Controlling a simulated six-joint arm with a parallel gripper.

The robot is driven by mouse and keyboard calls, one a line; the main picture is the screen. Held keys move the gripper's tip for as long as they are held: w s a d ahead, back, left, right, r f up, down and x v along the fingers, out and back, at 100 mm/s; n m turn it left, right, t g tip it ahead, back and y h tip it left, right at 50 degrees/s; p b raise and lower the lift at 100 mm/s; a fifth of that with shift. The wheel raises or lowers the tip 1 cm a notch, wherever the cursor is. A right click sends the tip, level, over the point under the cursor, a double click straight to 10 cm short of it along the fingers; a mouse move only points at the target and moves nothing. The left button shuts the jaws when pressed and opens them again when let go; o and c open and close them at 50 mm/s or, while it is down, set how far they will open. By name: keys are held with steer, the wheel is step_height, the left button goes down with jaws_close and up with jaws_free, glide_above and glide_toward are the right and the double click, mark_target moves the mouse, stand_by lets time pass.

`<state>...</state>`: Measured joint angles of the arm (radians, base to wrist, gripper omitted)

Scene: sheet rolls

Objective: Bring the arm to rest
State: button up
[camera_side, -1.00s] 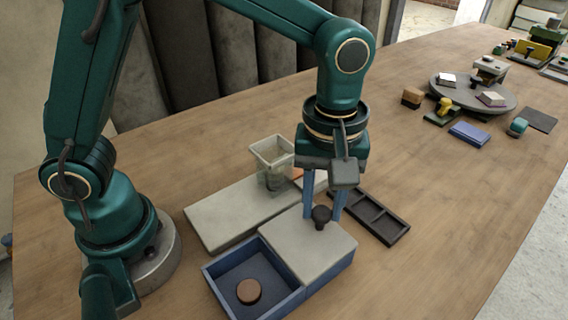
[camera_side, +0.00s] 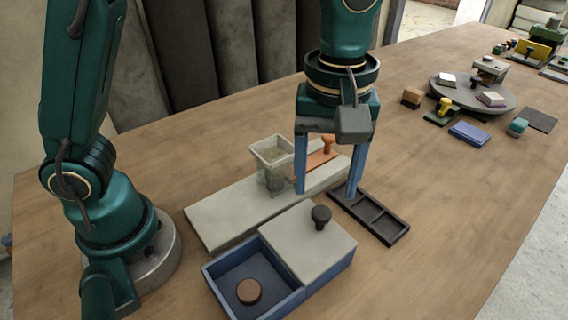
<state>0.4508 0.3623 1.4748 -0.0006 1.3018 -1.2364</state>
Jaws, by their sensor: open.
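My gripper (camera_side: 327,188) hangs above the work, its two blue fingers pointing down and spread apart with nothing between them. It is higher than the grey lid (camera_side: 300,240) with a dark knob (camera_side: 321,216), and behind it in the picture. The lid covers the right part of a blue box (camera_side: 215,285). The left part of the box is open, and a round brown piece (camera_side: 249,291) lies inside it.
A translucent container (camera_side: 272,160) stands on a long grey slab (camera_side: 222,217), near an orange handled piece (camera_side: 322,155). A dark compartment tray (camera_side: 376,220) lies to the right. A round grey stand (camera_side: 465,97) with blocks is farther right. The front-right table is clear.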

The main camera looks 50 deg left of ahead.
steer(key=s+a+r+t, duration=0.2)
steer(key=a+r+t, duration=0.1)
steer(key=a+r, duration=0.45)
steer(key=s+a+f+m+t, duration=0.2)
steer(key=s+a+f+m, duration=0.3)
steer(key=s+m, duration=0.2)
steer(key=shift+f+m+t, duration=0.25)
steer(key=shift+m+t, duration=0.05)
steer(key=shift+m, duration=0.7)
